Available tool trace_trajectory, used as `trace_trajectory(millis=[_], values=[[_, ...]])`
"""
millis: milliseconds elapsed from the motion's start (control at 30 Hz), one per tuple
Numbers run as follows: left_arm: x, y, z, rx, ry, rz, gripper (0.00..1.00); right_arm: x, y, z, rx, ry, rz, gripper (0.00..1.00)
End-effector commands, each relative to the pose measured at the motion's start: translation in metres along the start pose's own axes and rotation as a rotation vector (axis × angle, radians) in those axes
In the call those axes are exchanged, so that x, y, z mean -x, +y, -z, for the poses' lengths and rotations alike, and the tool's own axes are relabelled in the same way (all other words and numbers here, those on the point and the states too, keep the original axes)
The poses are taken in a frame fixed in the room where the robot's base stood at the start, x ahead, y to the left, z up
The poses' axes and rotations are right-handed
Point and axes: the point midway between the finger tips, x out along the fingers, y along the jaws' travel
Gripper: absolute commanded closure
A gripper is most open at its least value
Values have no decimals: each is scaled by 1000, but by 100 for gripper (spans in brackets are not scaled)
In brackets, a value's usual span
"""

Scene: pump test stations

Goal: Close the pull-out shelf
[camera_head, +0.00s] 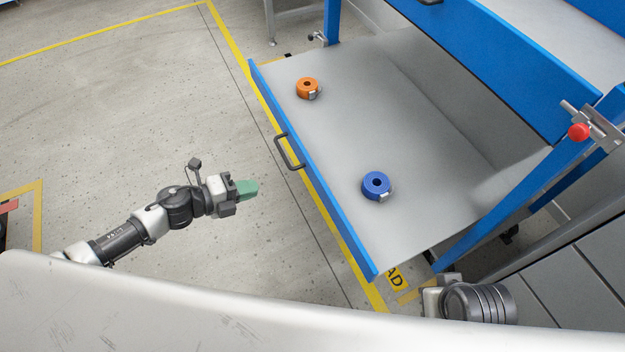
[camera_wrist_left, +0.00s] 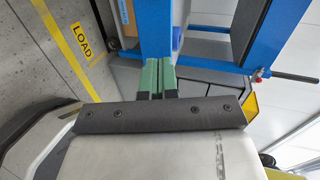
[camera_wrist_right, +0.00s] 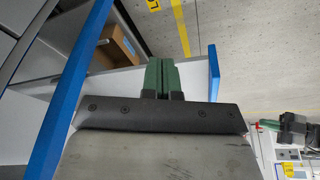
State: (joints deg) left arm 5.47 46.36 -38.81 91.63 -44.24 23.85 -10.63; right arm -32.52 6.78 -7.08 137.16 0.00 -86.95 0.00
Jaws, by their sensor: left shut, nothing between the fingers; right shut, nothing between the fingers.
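The pull-out shelf (camera_head: 345,130) is grey with a blue front edge and a dark handle (camera_head: 289,152). It stands pulled out from the blue-framed station in the head view. An orange ring-shaped thing (camera_head: 301,90) and a blue one (camera_head: 367,190) lie on it. My left gripper (camera_head: 250,188) is over the floor, left of the handle and apart from it. Its green fingers (camera_wrist_left: 160,78) are shut and empty. In the right wrist view my right gripper (camera_wrist_right: 163,75) has its green fingers shut and empty. In the head view my right gripper's fingers are not visible.
A red knob (camera_head: 578,131) on a metal bracket sits at the station's right. Yellow lines (camera_head: 228,42) mark the floor, with clear floor left of the shelf. An open cardboard box (camera_wrist_right: 120,42) shows in the right wrist view.

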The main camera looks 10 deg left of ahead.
Motion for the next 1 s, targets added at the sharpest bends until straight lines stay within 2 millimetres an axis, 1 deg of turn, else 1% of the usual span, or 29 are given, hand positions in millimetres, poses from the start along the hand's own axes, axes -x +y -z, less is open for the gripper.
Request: trace_trajectory(millis=[33, 167, 267, 333, 600, 700, 833, 1000], values=[[-2, 3, 3, -27, 20, -1, 100, 1, 0, -2, 0, 5, -1, 100], [-6, -1, 6, -47, 37, 0, 100, 10, 0, -2, -1, 7, -1, 100], [-19, -2, 6, -46, 36, 2, 100, 14, 0, -2, -1, 9, -2, 100], [-32, -2, 6, -46, 35, 3, 100, 17, 0, -2, -1, 11, -2, 100], [-91, -1, 8, -44, 34, 3, 100, 8, 0, -5, -1, 10, -2, 100], [-109, -3, 9, -44, 34, 3, 100, 6, 0, -6, -1, 10, -2, 100], [-126, -9, 9, -44, 33, 2, 100, 5, 0, -6, -1, 10, -2, 100], [-137, -12, 10, -43, 32, 0, 100, 4, 0, -6, -1, 10, -2, 100]])
